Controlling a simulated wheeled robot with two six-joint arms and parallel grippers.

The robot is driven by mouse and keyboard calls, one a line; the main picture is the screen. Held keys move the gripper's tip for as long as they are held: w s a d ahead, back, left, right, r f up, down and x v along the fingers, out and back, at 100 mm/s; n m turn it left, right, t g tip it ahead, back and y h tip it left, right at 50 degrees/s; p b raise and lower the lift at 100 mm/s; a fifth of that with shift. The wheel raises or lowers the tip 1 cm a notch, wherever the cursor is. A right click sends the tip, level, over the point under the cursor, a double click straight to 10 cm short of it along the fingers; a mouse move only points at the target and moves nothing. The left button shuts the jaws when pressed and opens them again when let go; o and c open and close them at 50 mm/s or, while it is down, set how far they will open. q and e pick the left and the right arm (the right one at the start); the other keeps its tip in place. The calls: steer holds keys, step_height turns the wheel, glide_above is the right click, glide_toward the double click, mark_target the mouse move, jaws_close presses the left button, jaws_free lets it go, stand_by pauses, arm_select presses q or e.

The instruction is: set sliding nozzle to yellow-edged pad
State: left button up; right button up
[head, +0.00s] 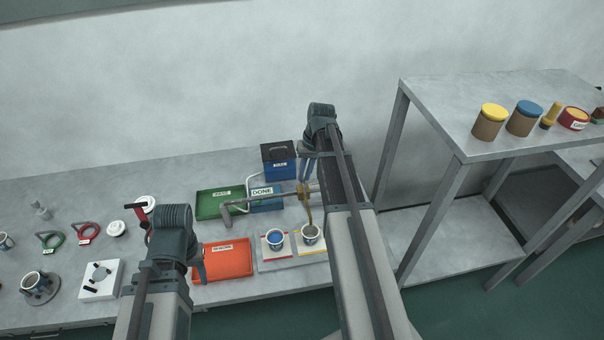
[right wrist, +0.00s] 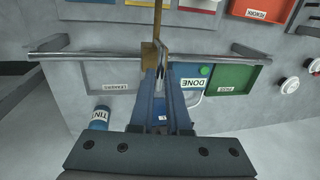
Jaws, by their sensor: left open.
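The sliding nozzle (head: 304,194) is a brass piece on a horizontal metal rail (head: 270,196), with its spout slanting down over the right-hand cup (head: 310,235). In the right wrist view the nozzle's brass block (right wrist: 149,55) sits on the rail. My right gripper (right wrist: 161,72) has its blue fingers close together on the nozzle's thin grip. Yellow edging of a pad (head: 313,252) shows by the right-hand cup, partly hidden by my right arm. A cup with blue content (head: 275,239) stands to its left. My left gripper (head: 199,268) is open and empty beside the orange tray.
The orange tray (head: 224,260) lies left of the pads. A shelf (head: 435,92) with tins stands at right.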

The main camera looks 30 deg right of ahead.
steer(key=o, duration=0.5)
steer(key=shift+c, duration=0.2)
steer(key=shift+r, duration=0.15)
step_height(320, 180, up, 13)
steer(key=d+p, duration=0.2)
steer(key=p, duration=1.1)
steer(key=shift+s+d+r+p, duration=0.15)
steer(key=shift+s+d+p, duration=0.15)
steer(key=shift+s, duration=0.05)
steer(key=s+a+f+n+h+b, duration=0.1)
steer(key=s+a+f+b, duration=0.3)
steer(key=a, duration=0.6)
steer(key=s+a+f+n+h+b, duration=0.1)
steer(key=s+a+f+n+b, duration=0.2)
steer(key=s+a+f+b, duration=0.2)
steer(key=s+a+f+n+h+b, duration=0.1)
steer(key=s+a+f+n+b, duration=0.2)
steer(key=s+a, duration=0.6)
steer(key=a+f+b, duration=0.2)
steer(key=a, duration=0.5)
steer(key=shift+f+g, duration=0.4)
